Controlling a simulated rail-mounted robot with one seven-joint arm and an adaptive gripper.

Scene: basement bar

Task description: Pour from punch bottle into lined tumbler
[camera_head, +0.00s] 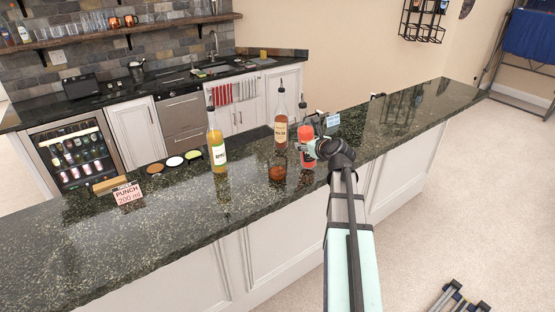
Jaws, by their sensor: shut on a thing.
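A bottle of red liquid, likely the punch bottle (305,157), stands upright on or just above the dark counter; I cannot tell whether its base touches. My gripper (309,148) is shut on it from the right, hiding part of its side. A short glass with reddish-brown colour (277,174), likely the lined tumbler, stands on the counter just left of and nearer than the bottle. Its lines and fill level are too small to make out.
An amber bottle (281,134) stands close behind the glass. A yellow bottle (216,148) stands further left. A sign reading punch 200 ml (128,194) and small round dishes (174,161) are at the left. The near counter (200,225) is clear.

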